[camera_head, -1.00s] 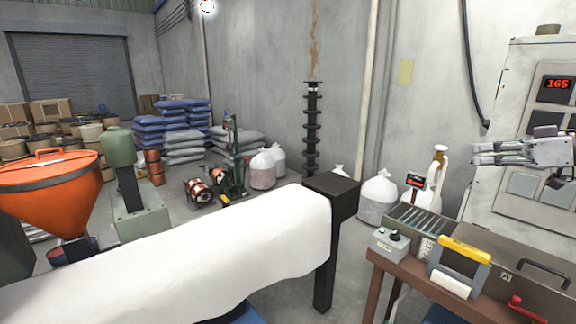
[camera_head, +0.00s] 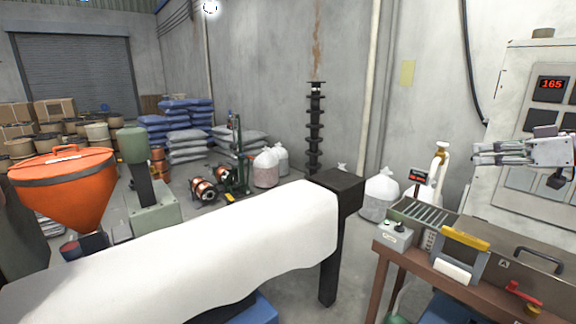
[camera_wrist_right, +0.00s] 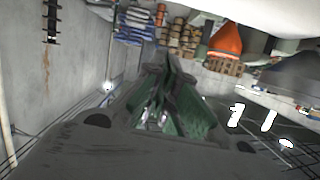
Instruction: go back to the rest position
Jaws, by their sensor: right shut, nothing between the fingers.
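My right gripper (camera_head: 497,153) is at the right edge of the head view, raised in front of the pale control cabinet. Its fingers point left and are shut with nothing held. In the right wrist view the gripper (camera_wrist_right: 160,115) fills the middle, its fingers blurred. My left gripper does not show in either view.
A control cabinet (camera_head: 510,205) with a red 165 display (camera_head: 551,84) stands behind the right gripper. Below is a brown bench (camera_head: 388,251) with a yellow-handled device (camera_head: 465,238). A white-covered machine (camera_head: 200,250) crosses the front. An orange hopper (camera_head: 62,190) stands left. Copper spools (camera_head: 203,190) lie on the floor.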

